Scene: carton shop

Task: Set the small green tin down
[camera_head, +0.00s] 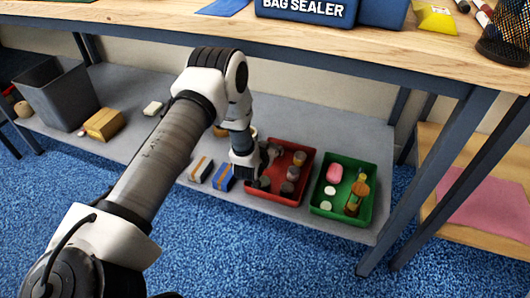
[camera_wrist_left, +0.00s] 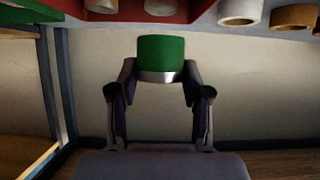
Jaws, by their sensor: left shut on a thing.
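The small green tin (camera_wrist_left: 161,52) is in the left wrist view, dark green with a pale metal band at the gripper end. My left gripper (camera_wrist_left: 160,78) is shut on it, one finger on each side. In the head view my left gripper (camera_head: 258,172) is low at the left side of the red tray (camera_head: 277,199); I cannot make out the tin there. My right gripper is not in view.
A green tray (camera_head: 368,215) with a pink item and small things stands right of the red tray on the grey lower shelf (camera_head: 185,140). The tabletop (camera_head: 200,30) overhangs the shelf.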

